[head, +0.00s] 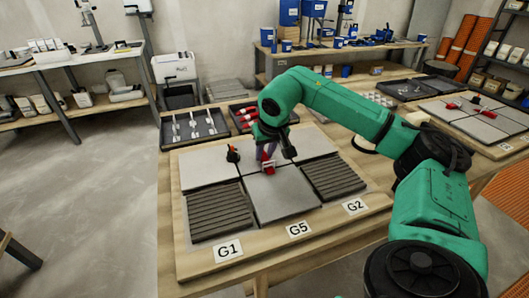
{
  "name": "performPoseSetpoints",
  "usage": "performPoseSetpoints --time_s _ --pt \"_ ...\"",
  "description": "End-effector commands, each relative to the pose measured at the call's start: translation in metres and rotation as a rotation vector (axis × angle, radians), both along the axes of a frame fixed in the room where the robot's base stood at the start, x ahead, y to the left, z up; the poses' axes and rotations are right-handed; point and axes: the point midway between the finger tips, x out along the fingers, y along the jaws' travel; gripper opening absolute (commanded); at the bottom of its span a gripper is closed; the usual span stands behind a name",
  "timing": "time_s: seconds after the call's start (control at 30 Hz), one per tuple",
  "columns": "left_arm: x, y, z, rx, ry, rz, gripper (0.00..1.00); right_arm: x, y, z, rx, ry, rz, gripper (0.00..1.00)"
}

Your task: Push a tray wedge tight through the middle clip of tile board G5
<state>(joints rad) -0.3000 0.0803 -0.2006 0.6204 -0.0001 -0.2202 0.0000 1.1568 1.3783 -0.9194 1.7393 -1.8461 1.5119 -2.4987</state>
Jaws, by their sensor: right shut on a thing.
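Tile board G5 (312,245) lies on the near table, with grey tiles and ribbed dark panels on it. My right gripper (268,158) reaches down over the middle of the board, shut on a red wedge (268,169). The wedge is low, at the joint between the middle tiles. The gripper largely hides the middle clip, so I cannot tell how far the wedge sits in it. A dark clip with some red (233,154) stands on the left joint. My left gripper is out of view.
Behind the board are a tray of pale clips (222,134) and a tray with red wedges (237,109). Another tile board (481,122) lies at the far right.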

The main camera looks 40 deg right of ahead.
Motion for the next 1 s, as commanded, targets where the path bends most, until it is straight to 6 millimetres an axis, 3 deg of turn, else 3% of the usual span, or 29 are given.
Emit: performPoseSetpoints --time_s 0.2,0.23,0.3,0.67,0.83,1.0 --pt "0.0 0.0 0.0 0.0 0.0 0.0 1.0 0.0 0.0 0.002 0.001 -0.003 0.001 0.0" --pt "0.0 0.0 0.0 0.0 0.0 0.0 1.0 0.0 0.0 0.002 0.001 -0.003 0.001 0.33" --pt "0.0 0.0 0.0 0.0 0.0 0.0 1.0 0.0 0.0 0.002 0.001 -0.003 0.001 0.6" --pt "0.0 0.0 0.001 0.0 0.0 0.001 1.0 -0.001 0.001 0.004 0.0 -0.002 0.0 0.61" --pt "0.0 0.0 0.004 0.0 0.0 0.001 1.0 -0.011 0.004 0.034 -0.001 -0.006 0.002 0.61" --pt "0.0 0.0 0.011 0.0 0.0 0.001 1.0 -0.03 0.011 0.083 0.001 -0.009 0.002 0.61"
